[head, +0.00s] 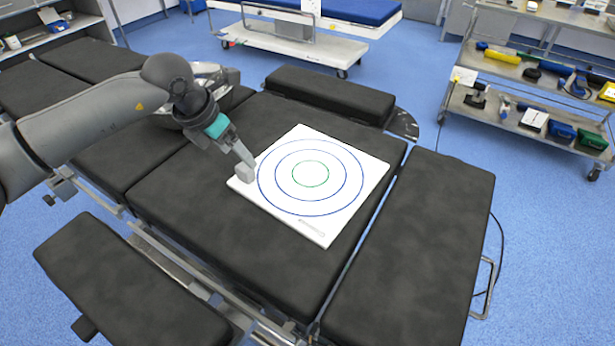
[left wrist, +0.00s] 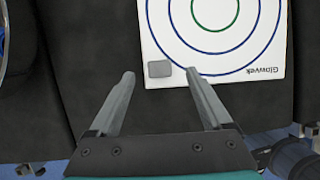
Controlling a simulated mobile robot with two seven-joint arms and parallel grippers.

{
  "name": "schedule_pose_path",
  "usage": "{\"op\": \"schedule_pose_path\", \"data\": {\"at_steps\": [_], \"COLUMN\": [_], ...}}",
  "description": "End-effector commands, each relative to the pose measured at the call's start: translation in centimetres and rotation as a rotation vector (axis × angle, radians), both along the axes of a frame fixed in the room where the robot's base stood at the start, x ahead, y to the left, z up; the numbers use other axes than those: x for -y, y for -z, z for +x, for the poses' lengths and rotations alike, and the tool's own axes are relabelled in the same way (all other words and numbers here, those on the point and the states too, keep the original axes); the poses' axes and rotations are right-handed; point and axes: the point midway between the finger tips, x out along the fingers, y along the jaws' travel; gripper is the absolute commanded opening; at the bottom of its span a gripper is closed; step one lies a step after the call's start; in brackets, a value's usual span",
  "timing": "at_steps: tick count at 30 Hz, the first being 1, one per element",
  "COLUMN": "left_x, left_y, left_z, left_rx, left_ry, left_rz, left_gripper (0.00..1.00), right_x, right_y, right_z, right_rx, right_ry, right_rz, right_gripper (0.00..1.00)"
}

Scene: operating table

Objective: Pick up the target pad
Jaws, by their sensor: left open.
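The target pad (head: 320,225) is a flat white square with blue rings and a green inner ring, lying on the dark operating table cushion. A small grey block (head: 246,174) sits at the pad's left corner. In the left wrist view the pad (left wrist: 268,72) fills the upper right, with the grey block (left wrist: 159,69) at its near edge. My left gripper (head: 247,161) is over that corner. In its wrist view the open fingers (left wrist: 160,74) stand either side of the block, with nothing held. Whether they touch the pad cannot be told. My right gripper is not in view.
A metal bowl (head: 205,72) stands behind my left wrist. A trolley with tools (head: 530,85) stands at the right, and a blue-topped stretcher (head: 350,8) is at the back.

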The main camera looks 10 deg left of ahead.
Motion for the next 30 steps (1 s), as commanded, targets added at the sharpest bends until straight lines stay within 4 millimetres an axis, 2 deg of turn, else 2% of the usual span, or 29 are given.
{"op": "schedule_pose_path", "data": {"at_steps": [1,6,12,18,29,30], "left_x": [0.2,0.3,0.6,0.9,1.0,1.0], "left_y": [0.7,1.5,3.7,5.6,6.1,6.1], "left_z": [0.2,0.6,1.3,2.0,2.2,2.2], "left_rx": [0.0,0.001,-0.001,0.0,0.001,0.001], "left_ry": [0.001,0.0,-0.001,0.0,0.0,0.0], "left_rz": [0.0,0.0,-0.001,0.0,0.0,0.0], "left_gripper": [0.82,0.82,0.82,0.82,0.82,0.8], "right_x": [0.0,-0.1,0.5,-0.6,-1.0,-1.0], "right_y": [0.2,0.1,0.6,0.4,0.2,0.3], "right_z": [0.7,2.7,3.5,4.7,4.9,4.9], "right_rx": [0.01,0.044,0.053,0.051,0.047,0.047], "right_ry": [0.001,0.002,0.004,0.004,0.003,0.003], "right_rz": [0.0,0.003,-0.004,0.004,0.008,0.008], "right_gripper": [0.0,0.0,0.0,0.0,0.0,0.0]}}
